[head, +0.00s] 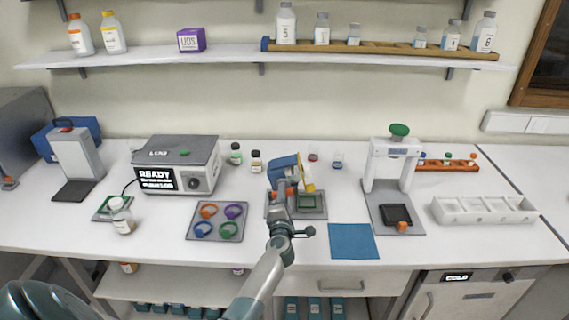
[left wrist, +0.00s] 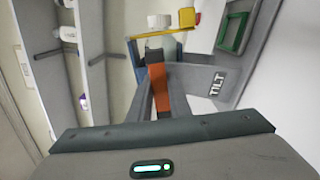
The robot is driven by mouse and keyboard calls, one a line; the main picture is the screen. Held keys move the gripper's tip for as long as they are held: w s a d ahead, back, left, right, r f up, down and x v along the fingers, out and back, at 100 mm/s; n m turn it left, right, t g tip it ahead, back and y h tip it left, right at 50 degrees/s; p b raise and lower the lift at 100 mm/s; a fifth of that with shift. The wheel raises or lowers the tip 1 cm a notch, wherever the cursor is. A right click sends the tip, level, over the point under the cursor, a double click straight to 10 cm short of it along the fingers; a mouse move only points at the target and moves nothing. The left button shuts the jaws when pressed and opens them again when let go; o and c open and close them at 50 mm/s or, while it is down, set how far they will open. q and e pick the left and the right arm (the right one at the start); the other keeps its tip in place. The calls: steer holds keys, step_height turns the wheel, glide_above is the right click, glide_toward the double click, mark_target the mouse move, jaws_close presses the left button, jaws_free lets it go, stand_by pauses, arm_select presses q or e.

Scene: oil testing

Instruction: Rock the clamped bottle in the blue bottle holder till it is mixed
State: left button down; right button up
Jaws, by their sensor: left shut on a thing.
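The blue bottle holder (head: 283,162) stands tilted on a grey base (head: 318,214) at the middle of the bench. A yellow clamp piece (head: 307,176) is on its right side; it also shows in the left wrist view (left wrist: 192,18), beside a white bottle cap (left wrist: 159,20). The rest of the bottle is mostly hidden. My left gripper (head: 283,190) is in front of the holder. In the left wrist view its fingers (left wrist: 160,98) are shut on an orange handle (left wrist: 158,76), next to a grey part marked TILT (left wrist: 217,84). My right gripper is not in view.
Left of the holder are a mat with coloured rings (head: 218,236) and a grey device reading READY (head: 178,163). A blue mat (head: 352,241) lies to the right, before a white press (head: 394,160). Small bottles (head: 256,162) stand behind.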

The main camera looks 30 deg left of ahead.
arm_select(q)
steer(key=shift+f, duration=0.1)
steer(key=shift+d+f+n+b, duration=0.1)
steer(key=shift+n+b, duration=0.35)
steer(key=shift+n, duration=0.65)
steer(key=n+b, duration=0.1)
steer(key=n, duration=0.3)
steer(key=shift+n, duration=1.5)
